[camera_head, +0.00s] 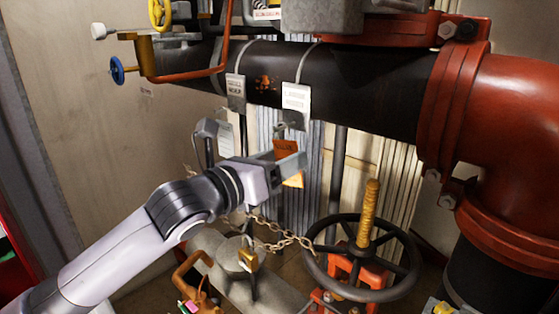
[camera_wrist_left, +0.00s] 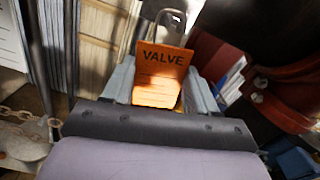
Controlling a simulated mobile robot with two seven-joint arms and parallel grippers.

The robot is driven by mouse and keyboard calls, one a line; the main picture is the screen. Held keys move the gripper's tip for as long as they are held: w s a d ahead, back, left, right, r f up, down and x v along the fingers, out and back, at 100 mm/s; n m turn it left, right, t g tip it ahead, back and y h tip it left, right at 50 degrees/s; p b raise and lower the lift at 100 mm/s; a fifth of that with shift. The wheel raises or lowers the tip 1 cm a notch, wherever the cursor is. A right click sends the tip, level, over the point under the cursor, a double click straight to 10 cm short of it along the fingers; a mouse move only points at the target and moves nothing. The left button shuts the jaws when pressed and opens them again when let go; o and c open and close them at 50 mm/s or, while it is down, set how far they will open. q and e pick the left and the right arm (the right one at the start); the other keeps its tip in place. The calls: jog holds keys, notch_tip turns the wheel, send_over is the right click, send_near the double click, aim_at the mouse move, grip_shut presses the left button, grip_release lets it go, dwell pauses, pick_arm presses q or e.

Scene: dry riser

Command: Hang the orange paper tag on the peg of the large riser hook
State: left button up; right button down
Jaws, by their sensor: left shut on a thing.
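The orange paper tag (camera_wrist_left: 160,62), printed "VALVE", is held between the fingers of my left gripper (camera_wrist_left: 163,88) in the left wrist view. A pale loop stands above its top edge. In the head view the tag (camera_head: 289,147) shows at my left gripper (camera_head: 280,160), partly covered by the fingers. The large riser hook (camera_head: 296,98) hangs from the dark pipe with a pale label plate, just above the tag. The tag looks apart from it. Its peg is too small to make out clearly. My right gripper is not in view.
A small labelled hook (camera_head: 235,88) hangs left of the large one. The dark pipe (camera_head: 345,85) runs across above my gripper. A black handwheel (camera_head: 318,272) with a yellow stem stands at the lower right, and a chain (camera_head: 285,241) hangs beside it.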

pick_arm(q)
jog(key=o, duration=1.1)
jog(key=shift+s+a, duration=0.1)
jog(key=b+v, duration=0.2)
jog(key=v, duration=0.5)
jog(key=s+a+f+n+y, duration=0.2)
jog(key=a+f+n+y, duration=0.1)
jog(key=f+n, duration=0.9)
jog(key=s+a+f+n+y, duration=0.2)
jog(key=a+f+n, duration=0.2)
jog(key=f+n, duration=0.85)
jog(key=s+a+f+n+y, duration=0.2)
jog(key=s+a+f+n, duration=0.1)
jog(key=s+f+n, duration=0.2)
jog(key=s+a+f+n+g+y, duration=0.1)
jog(key=s+a+f+n, duration=0.3)
jog(key=f, duration=0.4)
jog(key=s+a+f+n+g+y, duration=0.1)
jog(key=s+a+f+n+y, duration=0.1)
jog(key=s+f+n, duration=0.4)
jog(key=shift+s+a+f+n+y, duration=0.45)
jog(key=shift+s+a, duration=0.35)
jog(key=shift+s, duration=0.45)
